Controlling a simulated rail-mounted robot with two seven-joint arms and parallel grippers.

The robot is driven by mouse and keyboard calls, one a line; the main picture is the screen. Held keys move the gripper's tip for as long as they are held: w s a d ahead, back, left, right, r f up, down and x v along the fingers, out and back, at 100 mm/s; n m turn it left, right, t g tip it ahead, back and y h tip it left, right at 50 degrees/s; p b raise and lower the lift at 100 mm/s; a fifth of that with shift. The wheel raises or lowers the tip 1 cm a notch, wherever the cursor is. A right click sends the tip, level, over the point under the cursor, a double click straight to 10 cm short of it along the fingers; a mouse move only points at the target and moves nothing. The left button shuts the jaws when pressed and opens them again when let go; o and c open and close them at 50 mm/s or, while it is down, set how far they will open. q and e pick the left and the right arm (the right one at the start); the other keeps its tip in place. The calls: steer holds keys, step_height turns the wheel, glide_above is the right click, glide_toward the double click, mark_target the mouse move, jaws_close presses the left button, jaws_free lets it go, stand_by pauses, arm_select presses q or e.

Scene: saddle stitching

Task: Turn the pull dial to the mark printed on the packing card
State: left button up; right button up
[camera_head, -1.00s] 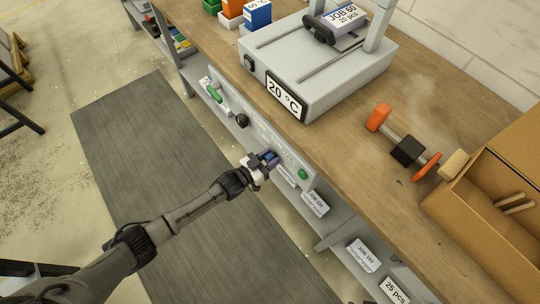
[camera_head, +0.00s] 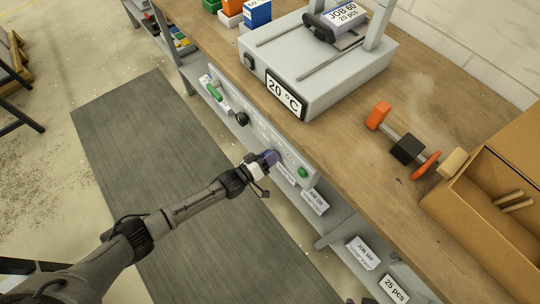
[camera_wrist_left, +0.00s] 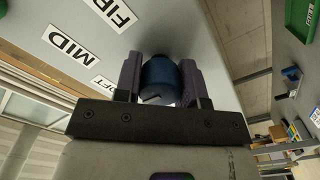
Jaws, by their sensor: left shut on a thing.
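My left gripper (camera_head: 270,159) is at the front panel (camera_head: 250,133) of the bench, shut on the pull dial. In the left wrist view the dial is a dark blue round knob (camera_wrist_left: 161,78) between the two purple fingers. The labels MID (camera_wrist_left: 70,45) and FIRM (camera_wrist_left: 113,13) and a partly hidden label ending in FT (camera_wrist_left: 108,85) lie on the panel around it. In the head view the fingers mostly hide the dial. The mark the dial points to cannot be told. I cannot tell which card is the packing card. My right gripper is not in view.
A grey machine (camera_head: 330,75) reading 20 °C stands on the bench, with a JOB 60, 20 pcs block on it. A green button (camera_head: 303,172) and a black knob (camera_head: 242,119) flank the gripper. Cards (camera_head: 315,201) sit below. A cardboard box (camera_head: 465,205) is at right.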

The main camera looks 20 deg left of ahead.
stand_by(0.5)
arm_select(q)
steer(key=o, duration=0.9)
steer(key=shift+o, duration=0.2)
steer(key=shift+s+a, duration=0.15)
steer(key=shift+s, duration=0.15)
steer(key=p+v, duration=0.3)
steer(key=v, duration=1)
